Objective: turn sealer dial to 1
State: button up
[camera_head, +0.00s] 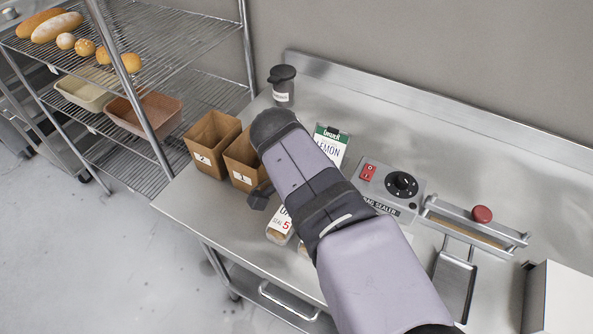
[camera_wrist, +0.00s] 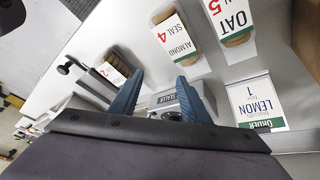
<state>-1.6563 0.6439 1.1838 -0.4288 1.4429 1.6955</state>
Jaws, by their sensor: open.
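The bag sealer (camera_head: 381,208) is a grey unit on the steel bench, with a round black dial (camera_head: 401,184) on top and a red switch (camera_head: 368,171) left of the dial. The dial's setting is too small to read. In the wrist view the sealer (camera_wrist: 166,98) shows between my fingers, its dial mostly hidden by my gripper body. My gripper (camera_wrist: 160,92) is open and empty, its two blue fingers apart. In the head view my arm hides most of the gripper, left of the sealer and apart from the dial.
A lemon order card (camera_head: 330,143) with a 1 (camera_wrist: 257,103) stands behind my arm. Bags labelled almond 4 (camera_wrist: 172,38) and oat 5 (camera_wrist: 230,20) lie nearby. Brown bins 1 (camera_head: 243,160) and 2 (camera_head: 210,142) stand left; a sealing bar with red knob (camera_head: 481,214) is right.

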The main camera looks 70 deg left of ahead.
jog(key=s+g, duration=0.1)
jog(key=s+a+r, duration=0.1)
jog(key=s+a+g+p, duration=0.1)
jog(key=shift+s+a+r+g, duration=0.25)
jog(key=shift+s+g, duration=0.05)
jog(key=shift+s, duration=0.05)
jog(key=s+a+r+m+g+y+p, duration=0.1)
jog(key=s+a+r+g+p, duration=0.1)
jog(key=a+r+g, duration=0.2)
jog(key=shift+s+a+m+y, duration=0.25)
jog(key=shift+a+m+y, duration=0.05)
jog(key=shift+a, duration=0.3)
jog(key=w+d+r+m+p, duration=0.2)
jog(key=w+r, duration=0.5)
jog(key=w, duration=0.2)
jog(key=w+d+f+t, duration=0.2)
jog(key=w+d, duration=0.3)
jog(key=w, duration=0.3)
jog(key=w+a+f+n+t+y, duration=0.1)
jog(key=w+n, duration=0.1)
jog(key=n, duration=0.2)
jog(key=w+a+f+n+t, duration=0.1)
jog(key=f+n, duration=0.1)
jog(key=n, duration=0.2)
jog(key=w+a+f+n+y, duration=0.1)
jog(key=w+f+n, duration=0.1)
jog(key=n, duration=0.2)
jog(key=shift+w+n+t+y+p, duration=0.3)
jog(key=shift+t+p, duration=0.1)
